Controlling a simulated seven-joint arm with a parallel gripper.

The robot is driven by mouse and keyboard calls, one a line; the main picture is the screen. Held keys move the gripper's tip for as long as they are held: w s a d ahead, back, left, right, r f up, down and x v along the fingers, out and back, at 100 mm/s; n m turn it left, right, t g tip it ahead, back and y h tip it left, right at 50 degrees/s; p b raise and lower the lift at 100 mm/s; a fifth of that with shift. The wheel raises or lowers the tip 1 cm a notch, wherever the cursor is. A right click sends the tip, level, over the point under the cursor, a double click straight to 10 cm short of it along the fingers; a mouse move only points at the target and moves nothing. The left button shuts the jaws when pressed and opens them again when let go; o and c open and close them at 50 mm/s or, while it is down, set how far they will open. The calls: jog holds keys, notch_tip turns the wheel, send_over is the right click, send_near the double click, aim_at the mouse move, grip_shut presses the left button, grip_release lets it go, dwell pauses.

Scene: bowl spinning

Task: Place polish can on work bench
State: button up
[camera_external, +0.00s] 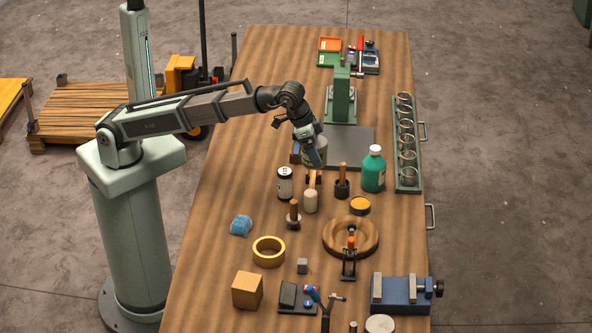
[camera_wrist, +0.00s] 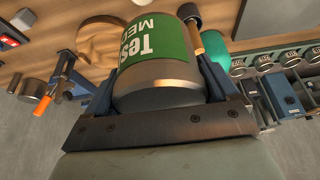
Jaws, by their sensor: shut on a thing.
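My gripper (camera_external: 312,154) is over the middle of the wooden work bench (camera_external: 270,60), shut on the polish can. In the wrist view the can (camera_wrist: 160,85) is a wide metal cylinder with a green label and white lettering, only partly readable. It sits between the two blue fingers (camera_wrist: 158,90). In the external view the can (camera_external: 320,150) shows grey-green, partly hidden behind the gripper. It is close to the grey plate of the green press. I cannot tell whether its bottom touches anything.
A white-labelled can (camera_external: 285,183), handled tools (camera_external: 342,182) and a green bottle (camera_external: 374,170) stand close in front and right. The green press (camera_external: 342,105) is behind. The bench's left strip is clear.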

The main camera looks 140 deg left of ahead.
jog(key=s+a+n+g, duration=0.1)
jog(key=s+a+n, duration=0.1)
jog(key=s+a, duration=0.5)
jog(key=s+a+n+y, duration=0.1)
jog(key=s+a, duration=0.1)
jog(key=a, duration=0.9)
jog(key=s+a+n+g, duration=0.1)
jog(key=s+a+n, duration=0.1)
jog(key=s+a, duration=0.5)
jog(key=shift+d+f+x, duration=0.2)
jog(key=shift+d+x, duration=0.35)
jog(key=shift+x, duration=2)
jog(key=shift+d+f+x, duration=0.2)
jog(key=shift+d+x, duration=0.3)
jog(key=shift+x, duration=2)
jog(key=shift+d+f+x, duration=0.2)
jog(key=shift+d+x, duration=0.35)
jog(key=shift+x, duration=2)
jog(key=shift+f, duration=0.1)
jog(key=o, duration=1)
jog(key=shift+o, duration=0.2)
jog(key=v, duration=1.2)
jog(key=shift+s, duration=0.2)
